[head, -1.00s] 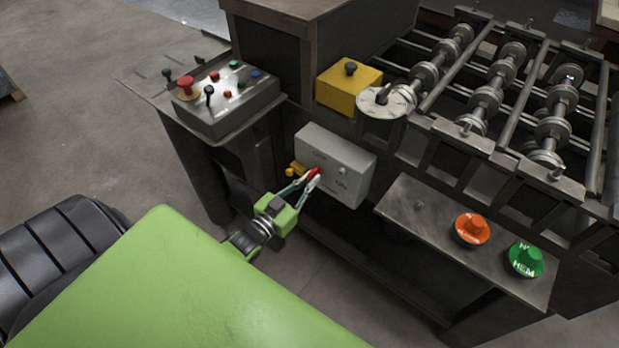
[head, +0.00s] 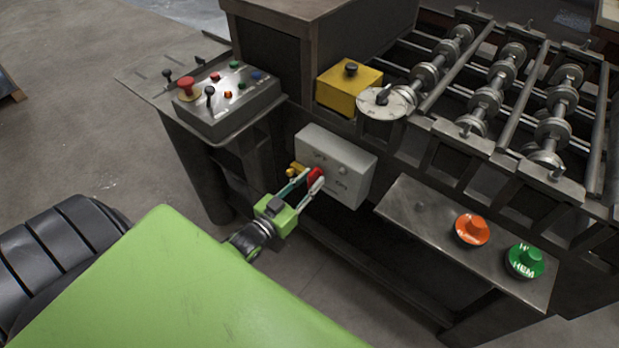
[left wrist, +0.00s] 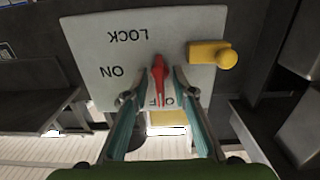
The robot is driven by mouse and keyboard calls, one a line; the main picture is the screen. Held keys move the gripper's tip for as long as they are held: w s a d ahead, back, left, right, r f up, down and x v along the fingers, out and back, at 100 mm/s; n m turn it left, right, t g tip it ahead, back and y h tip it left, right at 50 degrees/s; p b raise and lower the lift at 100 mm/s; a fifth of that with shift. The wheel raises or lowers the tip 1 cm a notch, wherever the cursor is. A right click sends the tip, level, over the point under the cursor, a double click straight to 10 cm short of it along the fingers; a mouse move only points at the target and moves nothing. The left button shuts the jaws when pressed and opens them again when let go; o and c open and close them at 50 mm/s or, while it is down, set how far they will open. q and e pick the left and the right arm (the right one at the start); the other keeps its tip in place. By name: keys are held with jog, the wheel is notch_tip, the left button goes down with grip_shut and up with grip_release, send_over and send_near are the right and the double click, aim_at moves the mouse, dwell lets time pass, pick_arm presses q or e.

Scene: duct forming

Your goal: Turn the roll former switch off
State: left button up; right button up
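The roll former switch is a red handle (head: 315,175) on the front of a grey box (head: 348,172) fixed to the machine. In the left wrist view the box face (left wrist: 85,40) reads LOCK and ON upside down. The red handle (left wrist: 158,75) there lies with its long end pointing down the picture, over a partly hidden label that looks like OFF. My left gripper (head: 308,180) is open at the box. In the left wrist view its fingers (left wrist: 157,92) stand apart, one on each side of the handle, with gaps. My right gripper is not in view.
A yellow part (left wrist: 210,54) sticks out beside the handle on the box. A control panel (head: 228,105) with a red button and levers stands to the left. A shelf (head: 430,212) with an orange button (head: 471,229) and a green button (head: 525,260) lies to the right.

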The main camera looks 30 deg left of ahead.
pick_arm(q)
jog(key=s, duration=1.2)
jog(key=shift+a, duration=0.45)
jog(key=s+d+f+g+y, duration=0.1)
jog(key=s+f+g, duration=0.3)
jog(key=f, duration=0.8)
jog(key=s+d+f+g, duration=0.25)
jog(key=s+f, duration=0.25)
jog(key=f, duration=0.7)
jog(key=s+d+f+g, duration=0.2)
jog(key=s+f+g, duration=0.1)
jog(key=s+f, duration=0.2)
jog(key=s+d+f+m+g, duration=0.1)
jog(key=s+f+g, duration=0.3)
jog(key=s, duration=0.6)
jog(key=s+d+f+g, duration=0.3)
jog(key=s+f, duration=0.5)
jog(key=shift+s+d+m, duration=0.15)
jog(key=shift+s+m, duration=0.1)
jog(key=shift+m, duration=0.05)
jog(key=shift+g, duration=0.25)
